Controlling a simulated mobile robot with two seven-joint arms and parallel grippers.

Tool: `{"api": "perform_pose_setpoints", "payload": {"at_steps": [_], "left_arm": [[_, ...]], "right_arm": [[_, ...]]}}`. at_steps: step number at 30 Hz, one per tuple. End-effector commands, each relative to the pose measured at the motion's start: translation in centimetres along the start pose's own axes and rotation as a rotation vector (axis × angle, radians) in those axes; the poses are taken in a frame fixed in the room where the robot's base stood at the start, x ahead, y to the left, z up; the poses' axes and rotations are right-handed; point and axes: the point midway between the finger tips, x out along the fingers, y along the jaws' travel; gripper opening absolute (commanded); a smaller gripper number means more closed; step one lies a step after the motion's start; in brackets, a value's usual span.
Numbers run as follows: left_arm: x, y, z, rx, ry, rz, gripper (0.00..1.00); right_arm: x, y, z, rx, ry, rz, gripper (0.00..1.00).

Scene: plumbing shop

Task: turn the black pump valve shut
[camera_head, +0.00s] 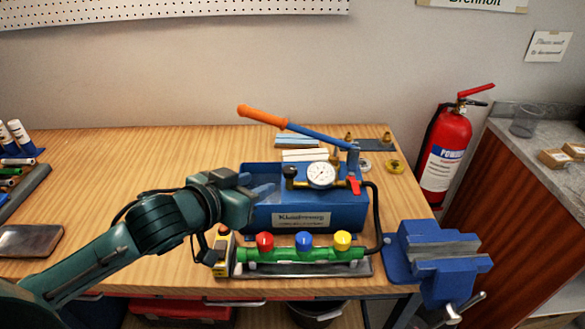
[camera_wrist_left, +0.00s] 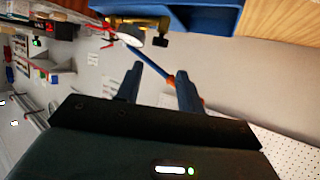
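The black pump valve (camera_head: 290,171) is a small dark knob on the brass fitting, left of the white pressure gauge (camera_head: 321,174) on the blue test pump (camera_head: 345,216). In the left wrist view the black valve (camera_wrist_left: 160,41) shows beyond the fingertips, roughly in line with the gap between them. My left gripper (camera_head: 268,188) is over the left part of the pump, a little left of the valve. Its fingers are apart and empty in the left wrist view (camera_wrist_left: 160,72), and they look clear of the valve. My right gripper is not in view.
A red valve lever (camera_head: 353,185) is right of the gauge. The pump handle (camera_head: 290,122) with its orange grip slants above. A green manifold (camera_head: 300,256) with red, blue and yellow knobs lies in front. A blue vise (camera_head: 440,255) is at the right. The table's left middle is clear.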

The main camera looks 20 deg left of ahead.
Motion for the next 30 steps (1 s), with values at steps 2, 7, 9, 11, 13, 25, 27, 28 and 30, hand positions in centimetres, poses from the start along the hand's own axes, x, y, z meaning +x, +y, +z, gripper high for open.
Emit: {"api": "perform_pose_setpoints", "payload": {"at_steps": [2,7,9,11,13,25,27,28,30], "left_arm": [[1.6,0.0,-0.2,-0.002,0.001,-0.001,0.38],[5.3,0.0,-0.3,-0.002,0.002,0.0,0.38],[6.8,0.0,-0.2,0.0,0.002,0.0,0.38],[7.8,0.0,-0.2,0.0,0.001,0.0,0.38],[8.9,0.1,-0.2,0.001,0.002,0.0,0.38],[11.0,0.1,-0.1,0.002,0.001,0.001,0.38],[11.0,0.1,0.0,0.002,0.001,0.001,0.38],[11.0,0.1,0.0,0.002,0.001,0.001,0.38],[11.0,0.1,0.0,0.002,0.001,0.001,0.36]], "right_arm": [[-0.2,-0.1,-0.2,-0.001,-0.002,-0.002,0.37],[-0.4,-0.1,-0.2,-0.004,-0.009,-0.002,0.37],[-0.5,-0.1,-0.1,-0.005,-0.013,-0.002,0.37],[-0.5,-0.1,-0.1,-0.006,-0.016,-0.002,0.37],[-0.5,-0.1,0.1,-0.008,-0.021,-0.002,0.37],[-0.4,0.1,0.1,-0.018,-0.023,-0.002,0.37],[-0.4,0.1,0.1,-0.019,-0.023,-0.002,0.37],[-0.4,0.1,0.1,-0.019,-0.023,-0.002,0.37],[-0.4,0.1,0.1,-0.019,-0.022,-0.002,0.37]]}}
